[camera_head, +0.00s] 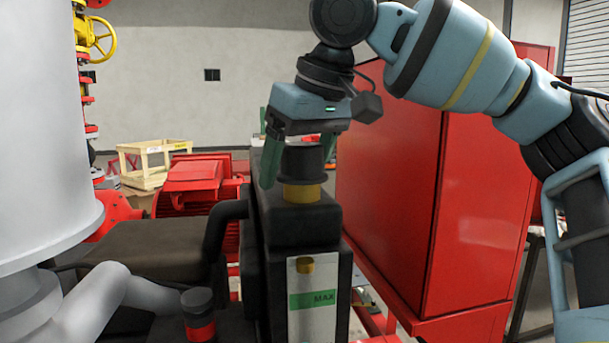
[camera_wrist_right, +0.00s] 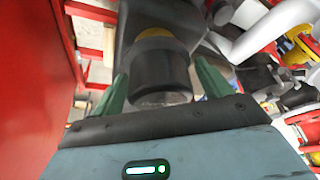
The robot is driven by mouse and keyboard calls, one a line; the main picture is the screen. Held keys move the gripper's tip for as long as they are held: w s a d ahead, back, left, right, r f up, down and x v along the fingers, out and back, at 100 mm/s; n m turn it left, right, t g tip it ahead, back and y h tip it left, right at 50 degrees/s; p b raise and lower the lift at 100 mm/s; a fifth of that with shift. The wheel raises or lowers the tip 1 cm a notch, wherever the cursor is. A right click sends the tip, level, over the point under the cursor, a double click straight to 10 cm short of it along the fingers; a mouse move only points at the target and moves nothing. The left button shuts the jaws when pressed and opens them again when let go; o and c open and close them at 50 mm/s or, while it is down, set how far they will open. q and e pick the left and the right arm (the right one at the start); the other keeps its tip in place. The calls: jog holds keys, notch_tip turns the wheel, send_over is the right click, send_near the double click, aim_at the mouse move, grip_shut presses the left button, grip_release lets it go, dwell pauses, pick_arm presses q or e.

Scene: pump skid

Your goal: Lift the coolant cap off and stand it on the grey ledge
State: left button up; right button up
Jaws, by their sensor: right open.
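The black coolant cap (camera_head: 303,160) sits upright on the yellow neck (camera_head: 302,193) of the dark tank (camera_head: 300,232). My right gripper (camera_head: 298,170) is above the tank, pointing down, with one green finger on each side of the cap. In the right wrist view the cap (camera_wrist_right: 162,76) lies between the open fingers (camera_wrist_right: 163,72), with a visible gap on at least one side. A flat, dark grey-brown ledge (camera_head: 150,248) lies left of the tank, and its visible top is bare. My left gripper does not show.
A black pipe (camera_head: 218,228) rises between ledge and tank. A black cap with a red band (camera_head: 199,315) stands in front of the ledge. A large red cabinet (camera_head: 430,190) stands close on the right. A pale vessel (camera_head: 45,130) and pipe (camera_head: 95,295) fill the left.

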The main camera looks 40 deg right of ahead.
aim_at(294, 143)
jog(key=shift+f, duration=0.15)
jog(key=c, duration=1)
jog(key=shift+o, duration=0.2)
jog(key=shift+w+r, duration=0.1)
jog(key=shift+r, duration=0.85)
jog(key=shift+r+b, duration=0.3)
jog(key=shift+r, duration=0.55)
jog(key=s+a, duration=0.3)
jog(key=s, duration=0.4)
jog(key=s+a+r, duration=0.1)
jog(key=s+a, duration=0.3)
jog(key=s, duration=0.3)
jog(key=shift+s+r, duration=0.2)
jog(key=shift+s, duration=0.1)
jog(key=shift+d, duration=0.1)
